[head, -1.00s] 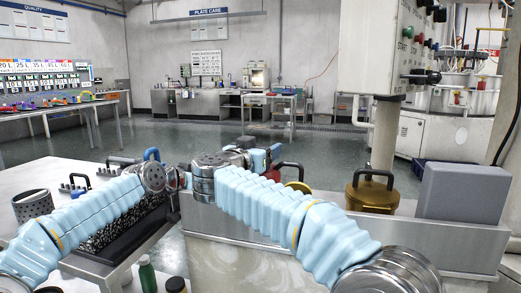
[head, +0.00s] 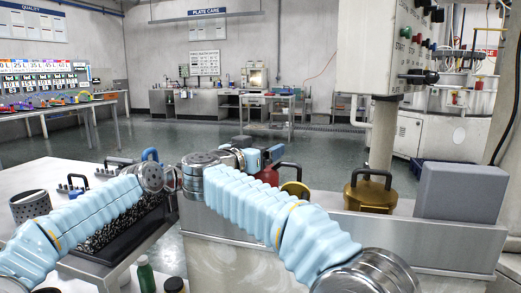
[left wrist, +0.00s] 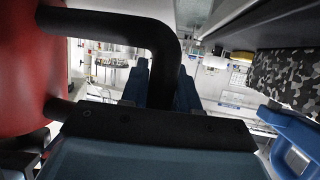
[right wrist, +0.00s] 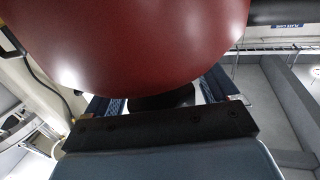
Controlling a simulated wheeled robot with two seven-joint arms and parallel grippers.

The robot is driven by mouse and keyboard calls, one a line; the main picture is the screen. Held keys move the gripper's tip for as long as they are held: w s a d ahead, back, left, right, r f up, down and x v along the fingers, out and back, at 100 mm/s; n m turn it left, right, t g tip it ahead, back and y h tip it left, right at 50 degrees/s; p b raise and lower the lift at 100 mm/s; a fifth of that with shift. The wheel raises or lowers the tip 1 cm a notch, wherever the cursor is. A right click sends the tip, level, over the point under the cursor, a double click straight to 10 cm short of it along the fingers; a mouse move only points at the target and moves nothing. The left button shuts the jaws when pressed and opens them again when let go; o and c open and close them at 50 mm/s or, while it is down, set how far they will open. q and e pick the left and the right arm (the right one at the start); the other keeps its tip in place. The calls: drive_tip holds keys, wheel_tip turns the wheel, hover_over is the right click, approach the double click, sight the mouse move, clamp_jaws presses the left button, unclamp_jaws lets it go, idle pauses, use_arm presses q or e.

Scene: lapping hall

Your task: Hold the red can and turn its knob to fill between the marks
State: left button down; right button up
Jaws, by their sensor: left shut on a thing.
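The red can (head: 268,174) shows in the head view just right of my right gripper (head: 251,160), partly hidden by my right arm. In the left wrist view the can (left wrist: 25,70) fills the left side, and its black handle (left wrist: 115,27) runs between the blue fingers of my left gripper (left wrist: 160,88), which is shut on it. In the right wrist view the can (right wrist: 130,35) looms at the top. A dark knob (right wrist: 163,99) sits between the spread fingers of my right gripper (right wrist: 162,100), with light gaps at its sides. The fill marks are not visible.
A brass pot (head: 371,196) and a grey block (head: 461,193) stand on the steel-edged counter at right. A smaller yellow item (head: 296,188) is beside the can. A perforated cup (head: 31,206) stands on the left table. A green bottle (head: 146,275) is in front.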

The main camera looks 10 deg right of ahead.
drive_tip(key=v, duration=1.2)
drive_tip(key=shift+w+a, duration=0.1)
idle(1.2)
drive_tip(key=s+d+n+t+y, duration=0.2)
drive_tip(key=d+n+t+y, duration=0.3)
drive_tip(key=y, duration=0.3)
drive_tip(key=shift+n+g, duration=0.4)
drive_tip(key=shift+g, duration=0.3)
drive_tip(key=w, duration=0.4)
drive_tip(key=w+d, duration=0.1)
drive_tip(key=w, duration=0.6)
drive_tip(key=shift+w+d, duration=0.3)
drive_tip(key=shift+w, duration=0.05)
